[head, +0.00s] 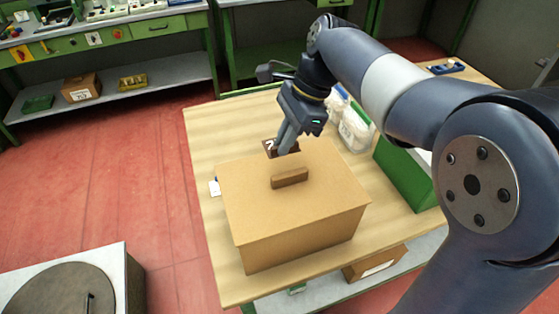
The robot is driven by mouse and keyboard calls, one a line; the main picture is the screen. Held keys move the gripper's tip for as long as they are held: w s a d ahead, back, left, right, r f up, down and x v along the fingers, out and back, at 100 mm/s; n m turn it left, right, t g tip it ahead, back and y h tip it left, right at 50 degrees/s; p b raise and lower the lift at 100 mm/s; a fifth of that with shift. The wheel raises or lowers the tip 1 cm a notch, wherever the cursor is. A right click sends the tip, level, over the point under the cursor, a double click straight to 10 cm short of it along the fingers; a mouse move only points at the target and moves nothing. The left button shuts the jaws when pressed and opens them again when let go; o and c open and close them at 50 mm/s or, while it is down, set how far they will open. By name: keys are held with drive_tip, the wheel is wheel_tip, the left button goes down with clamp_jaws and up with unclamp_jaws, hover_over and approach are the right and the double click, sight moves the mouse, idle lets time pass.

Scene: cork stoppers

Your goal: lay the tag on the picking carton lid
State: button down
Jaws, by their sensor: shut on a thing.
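The picking carton is a large brown box with its lid (245,200) on, standing on the wooden table. A raised block handle (290,178) sits in the middle of the lid. My gripper (284,148) points down at the lid's far edge, behind the handle, and is shut on a small dark brown tag (269,146) with a white mark. My fingers partly cover the tag. I cannot tell whether the tag touches the lid or hangs just above it.
On the wooden table (205,130), a small white and blue item (214,187) lies left of the carton. Clear bags with pale contents (354,130) and a green box (403,175) stand at the right. The lid's near part is bare.

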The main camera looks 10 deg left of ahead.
drive_tip(key=shift+s+f, duration=0.1)
drive_tip(key=shift+f, duration=2.6)
drive_tip(key=c, duration=1.8)
unclamp_jaws()
drive_tip(key=shift+f, duration=0.1)
drive_tip(key=v, duration=1.2)
drive_tip(key=shift+a, duration=0.1)
